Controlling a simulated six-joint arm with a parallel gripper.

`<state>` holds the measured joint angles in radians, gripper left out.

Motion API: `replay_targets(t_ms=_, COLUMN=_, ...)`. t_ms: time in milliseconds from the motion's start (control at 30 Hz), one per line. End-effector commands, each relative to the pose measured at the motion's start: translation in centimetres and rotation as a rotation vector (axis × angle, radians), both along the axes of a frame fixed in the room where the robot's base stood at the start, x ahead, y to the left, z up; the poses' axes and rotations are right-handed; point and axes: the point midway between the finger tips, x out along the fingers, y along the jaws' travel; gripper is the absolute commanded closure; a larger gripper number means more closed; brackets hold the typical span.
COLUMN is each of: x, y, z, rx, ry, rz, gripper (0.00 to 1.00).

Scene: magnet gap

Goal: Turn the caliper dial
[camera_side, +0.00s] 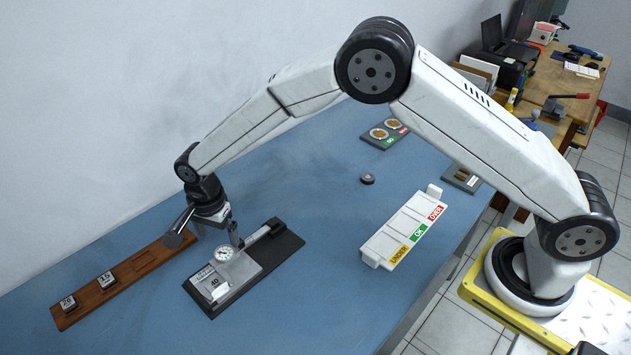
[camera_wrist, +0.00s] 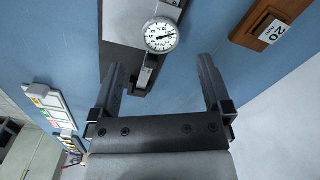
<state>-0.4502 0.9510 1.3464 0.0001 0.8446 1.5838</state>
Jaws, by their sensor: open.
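The caliper dial (camera_side: 224,253) is a round white face with black numbers and a needle, mounted on a metal caliper on a dark base plate (camera_side: 284,246). The dial also shows in the wrist view (camera_wrist: 160,35), just beyond the fingertips and roughly centred between them. My gripper (camera_side: 206,241) is open and empty, its fingers spread wide near the dial in the side view. Both fingers show in the wrist view (camera_wrist: 160,66). A block marked 40 (camera_side: 214,286) sits at the near-left end of the base plate. I cannot tell whether a finger touches the caliper.
A wooden rack (camera_side: 130,272) left of the caliper holds blocks marked 20 (camera_side: 68,302) and 15 (camera_side: 106,280). A white tray (camera_side: 405,229) labelled UNDER, OK and OVER lies to the right. A small dark puck (camera_side: 367,179) stands behind it. Blue table is clear between.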

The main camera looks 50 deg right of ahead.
Motion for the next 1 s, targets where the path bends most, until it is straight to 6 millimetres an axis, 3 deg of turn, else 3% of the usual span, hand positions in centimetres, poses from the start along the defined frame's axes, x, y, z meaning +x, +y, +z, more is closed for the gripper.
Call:
replay_targets(t_ms=400, x=0.0, y=0.0, z=-4.7, rx=0.000, ry=0.000, rz=0.001, gripper=0.00)
replay_targets(t_ms=800, x=0.0, y=0.0, z=-5.3, rx=0.000, ry=0.000, rz=0.001, gripper=0.00)
replay_targets(t_ms=833, x=0.0, y=0.0, z=-5.3, rx=0.000, ry=0.000, rz=0.001, gripper=0.03)
replay_targets(t_ms=867, x=0.0, y=0.0, z=-5.3, rx=0.000, ry=0.000, rz=0.001, gripper=0.13)
replay_targets(t_ms=1000, x=0.0, y=0.0, z=-5.3, rx=0.000, ry=0.000, rz=0.001, gripper=0.57)
